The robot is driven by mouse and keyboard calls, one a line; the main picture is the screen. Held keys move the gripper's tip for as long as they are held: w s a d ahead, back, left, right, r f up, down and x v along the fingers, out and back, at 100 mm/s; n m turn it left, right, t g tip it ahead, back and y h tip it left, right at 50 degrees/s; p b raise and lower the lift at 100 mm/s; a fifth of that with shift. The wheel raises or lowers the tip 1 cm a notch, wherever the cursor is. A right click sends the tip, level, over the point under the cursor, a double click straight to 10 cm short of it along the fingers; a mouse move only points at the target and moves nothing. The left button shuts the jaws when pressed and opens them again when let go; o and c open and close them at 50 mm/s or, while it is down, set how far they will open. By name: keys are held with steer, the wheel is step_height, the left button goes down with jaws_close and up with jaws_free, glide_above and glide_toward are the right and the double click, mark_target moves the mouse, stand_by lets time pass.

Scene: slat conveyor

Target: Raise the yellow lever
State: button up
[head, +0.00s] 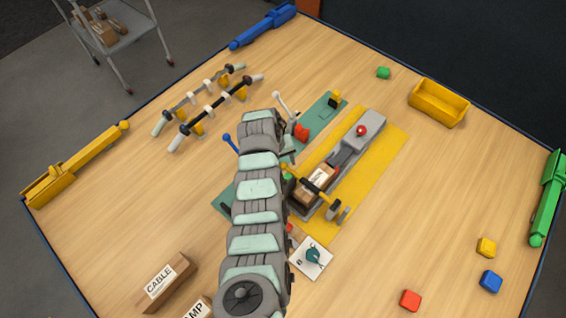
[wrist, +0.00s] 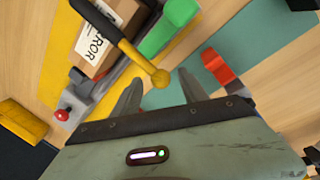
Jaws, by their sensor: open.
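The yellow lever (head: 296,173) has a ball knob and a dark sleeve, and lies slanted across the grey conveyor in the head view. In the wrist view the yellow lever (wrist: 134,53) comes down from the upper left, its round knob at the mouth of my gripper (wrist: 162,88). My gripper is open, with one finger on each side of the knob. I cannot tell whether either finger touches it. In the head view my arm hides most of the gripper.
A carton (head: 315,183) sits on the conveyor close to the lever. A red button (head: 361,130) tops the conveyor's far end. A blue-knobbed lever (head: 229,141) and a red part (head: 301,132) stand near my arm.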

steer(key=shift+d+f, duration=0.1)
steer(key=shift+f, duration=0.35)
jaws_close()
stand_by(0.4)
stand_by(0.9)
